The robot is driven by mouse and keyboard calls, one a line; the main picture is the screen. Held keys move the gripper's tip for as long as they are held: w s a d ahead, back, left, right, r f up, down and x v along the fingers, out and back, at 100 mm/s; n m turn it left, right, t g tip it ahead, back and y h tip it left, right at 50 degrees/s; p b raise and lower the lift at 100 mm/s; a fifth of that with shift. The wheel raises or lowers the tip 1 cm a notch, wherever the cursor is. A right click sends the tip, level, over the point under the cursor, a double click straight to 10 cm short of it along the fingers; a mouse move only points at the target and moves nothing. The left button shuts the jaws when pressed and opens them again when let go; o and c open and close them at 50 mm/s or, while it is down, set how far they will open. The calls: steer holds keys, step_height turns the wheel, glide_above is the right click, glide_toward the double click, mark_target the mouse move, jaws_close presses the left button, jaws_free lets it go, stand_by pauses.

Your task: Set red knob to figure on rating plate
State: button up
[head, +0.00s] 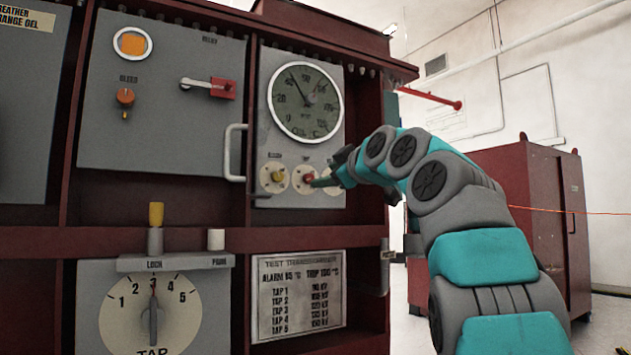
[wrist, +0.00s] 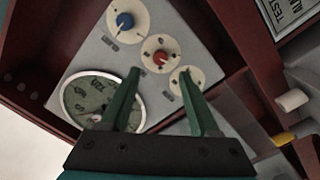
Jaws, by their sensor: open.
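The red knob (head: 308,177) is the middle one of a row of small knobs below the round gauge (head: 300,115). In the wrist view the red knob (wrist: 160,56) sits on a cream disc just beyond and between my fingertips. My gripper (wrist: 160,72) is open, with green fingers apart and nothing between them; no contact with the knob is visible. In the head view my gripper (head: 318,183) is at the right of the red knob. The rating plate (head: 299,295) below reads alarm 85 °C, trip 100 °C, with several tap lines.
A yellow knob (head: 273,178) is left of the red one. A blue knob (wrist: 124,20) shows in the wrist view. A door handle (head: 229,152) stands out left of the gauge panel. A tap selector (head: 153,310) is lower left. A red cabinet (head: 525,215) stands at right.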

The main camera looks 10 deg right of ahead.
mark_target(311, 179)
steer(key=p+x, duration=0.3)
steer(key=x, duration=0.4)
steer(key=shift+w+a+p, duration=0.1)
steer(key=shift+w+p, duration=0.05)
steer(key=shift+p, duration=0.2)
steer(key=shift+f, duration=0.1)
jaws_close()
